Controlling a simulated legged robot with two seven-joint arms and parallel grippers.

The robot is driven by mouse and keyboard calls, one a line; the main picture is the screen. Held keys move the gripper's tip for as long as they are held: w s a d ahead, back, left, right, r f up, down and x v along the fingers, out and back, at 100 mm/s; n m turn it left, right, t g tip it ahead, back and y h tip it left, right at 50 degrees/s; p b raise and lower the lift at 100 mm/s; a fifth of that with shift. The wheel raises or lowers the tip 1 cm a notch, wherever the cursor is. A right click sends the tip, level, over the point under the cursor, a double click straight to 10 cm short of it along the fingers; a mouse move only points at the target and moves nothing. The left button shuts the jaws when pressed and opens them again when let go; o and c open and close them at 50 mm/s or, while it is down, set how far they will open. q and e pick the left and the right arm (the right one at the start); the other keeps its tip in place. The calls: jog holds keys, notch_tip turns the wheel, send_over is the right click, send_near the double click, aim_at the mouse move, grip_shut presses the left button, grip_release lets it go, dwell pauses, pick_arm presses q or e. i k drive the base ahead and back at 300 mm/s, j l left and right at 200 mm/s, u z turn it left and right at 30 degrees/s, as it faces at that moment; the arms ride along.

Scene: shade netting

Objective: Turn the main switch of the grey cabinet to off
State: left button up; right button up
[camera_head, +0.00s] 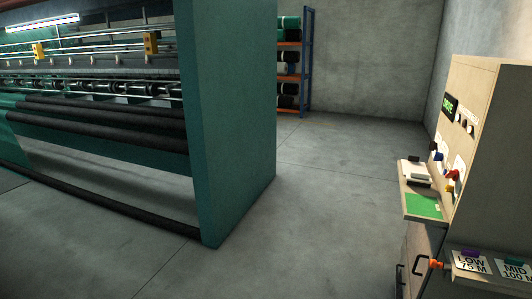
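No cabinet that is clearly grey stands out. Neither of my grippers is in view.
A large green machine (235,120) with dark rollers (100,130) fills the left. A small ledge (422,217) with a green pad juts from the cabinet. Signs reading LOW (470,264) and MID (512,268) lie lower right. A rack (308,60) stands behind. Open concrete floor lies between.

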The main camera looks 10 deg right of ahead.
aim_at(454, 175)
jog(key=i+j+u, duration=0.2)
jog(key=i+u, duration=0.15)
jog(key=i, duration=1)
jog(key=i+l+u, duration=0.15)
jog(key=i+u, duration=0.15)
jog(key=i, duration=1)
jog(key=i+j+z, duration=0.1)
jog(key=z, duration=3.05)
jog(key=j, duration=0.15)
